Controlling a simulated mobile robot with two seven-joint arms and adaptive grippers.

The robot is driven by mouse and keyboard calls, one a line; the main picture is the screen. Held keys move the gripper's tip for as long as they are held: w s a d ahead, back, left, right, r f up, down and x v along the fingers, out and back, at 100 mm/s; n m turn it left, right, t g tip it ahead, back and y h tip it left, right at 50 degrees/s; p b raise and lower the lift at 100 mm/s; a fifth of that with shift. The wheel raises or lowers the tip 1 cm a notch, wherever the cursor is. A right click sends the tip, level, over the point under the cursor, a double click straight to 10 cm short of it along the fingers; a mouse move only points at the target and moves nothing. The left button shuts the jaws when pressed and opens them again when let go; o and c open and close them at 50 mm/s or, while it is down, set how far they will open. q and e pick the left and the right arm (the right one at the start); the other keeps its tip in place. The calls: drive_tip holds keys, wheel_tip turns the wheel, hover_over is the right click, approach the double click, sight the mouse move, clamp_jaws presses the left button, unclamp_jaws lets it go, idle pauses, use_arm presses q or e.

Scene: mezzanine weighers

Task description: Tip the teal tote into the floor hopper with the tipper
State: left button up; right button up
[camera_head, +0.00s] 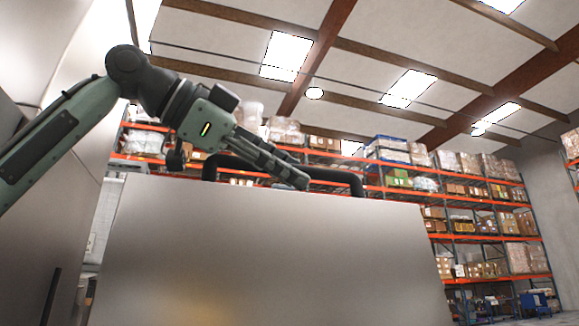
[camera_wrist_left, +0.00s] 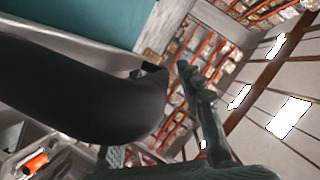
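A teal surface (camera_wrist_left: 80,18), which looks like part of the teal tote, shows at the top left of the left wrist view, above a pale metal edge. A thick black bent bar (camera_head: 325,174) rises above a large metal panel (camera_head: 265,255) in the head view; I cannot tell whether it belongs to the tipper. The bar also looms large in the left wrist view (camera_wrist_left: 95,95). My left gripper (camera_head: 300,180) reaches down across this bar, its fingers partly overlapping it. Whether they touch or grip it is unclear. I cannot make out the hopper. My right gripper is out of view.
The metal panel fills the lower middle of the head view and hides the floor behind it. Tall racks (camera_head: 480,215) with boxes stand at the back. A small orange part (camera_wrist_left: 35,163) shows at the lower left of the left wrist view.

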use_arm(q)
drive_tip(key=shift+w+d+f, duration=0.1)
drive_tip(key=shift+w+d, duration=0.15)
drive_tip(key=shift+d, duration=0.05)
clamp_jaws()
idle(0.4)
